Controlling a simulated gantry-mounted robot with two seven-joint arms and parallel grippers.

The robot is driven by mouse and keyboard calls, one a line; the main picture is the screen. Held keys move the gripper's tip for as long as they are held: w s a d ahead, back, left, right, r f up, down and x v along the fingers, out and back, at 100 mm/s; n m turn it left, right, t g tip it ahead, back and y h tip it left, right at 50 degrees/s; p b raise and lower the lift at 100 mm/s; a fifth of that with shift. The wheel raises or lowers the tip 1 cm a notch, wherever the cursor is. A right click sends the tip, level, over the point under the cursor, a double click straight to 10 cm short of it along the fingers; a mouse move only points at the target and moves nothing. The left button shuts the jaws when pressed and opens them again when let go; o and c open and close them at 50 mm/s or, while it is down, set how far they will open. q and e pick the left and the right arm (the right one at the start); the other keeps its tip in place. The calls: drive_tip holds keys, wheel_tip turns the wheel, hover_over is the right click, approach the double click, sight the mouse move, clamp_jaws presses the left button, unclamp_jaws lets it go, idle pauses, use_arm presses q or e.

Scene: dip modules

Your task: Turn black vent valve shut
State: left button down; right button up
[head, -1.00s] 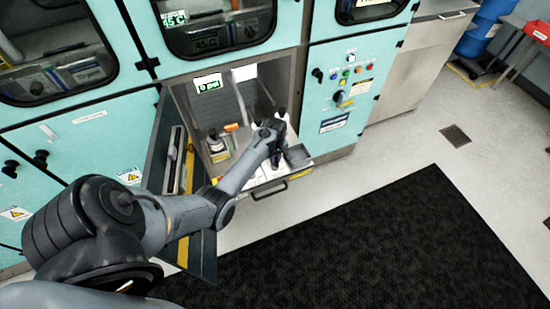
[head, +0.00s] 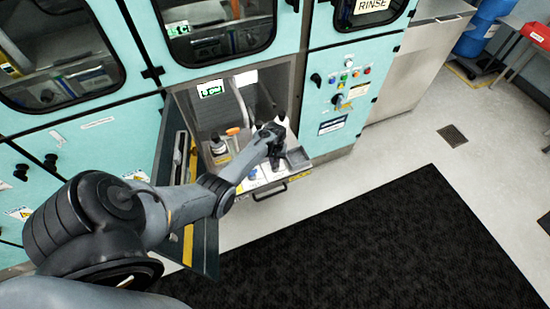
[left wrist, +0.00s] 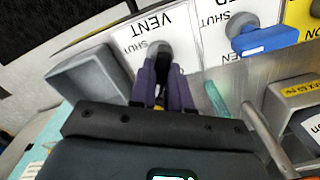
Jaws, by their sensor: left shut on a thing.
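The black vent valve (left wrist: 158,52) stands on a white plate (left wrist: 126,52) marked VENT and SHUT, upside down in the left wrist view. My left gripper (left wrist: 164,72) has its two purple fingers on either side of the valve, shut on it. The fingers hide part of the valve, so its exact angle cannot be told. In the head view my left gripper (head: 274,163) is over the front shelf of the open bay and hides the valve. My right gripper is not in view.
A blue valve handle (left wrist: 264,39) sits right beside the vent plate, with a yellow label (left wrist: 302,18) beyond it. A grey open tray (left wrist: 88,82) stands on the other side. The open door (head: 207,240) hangs left of the bay. A white-labelled bottle (head: 218,147) stands inside.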

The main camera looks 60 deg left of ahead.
use_arm(q)
drive_tip(key=m+p, duration=0.1)
drive_tip(key=m, duration=0.1)
drive_tip(key=shift+r+m, duration=0.1)
drive_tip(key=shift+m, duration=0.3)
drive_tip(key=m, duration=0.2)
drive_tip(key=shift+m+p, duration=0.4)
drive_tip(key=m, duration=0.3)
drive_tip(key=shift+m, duration=1.5)
drive_tip(key=c, duration=1.1)
unclamp_jaws()
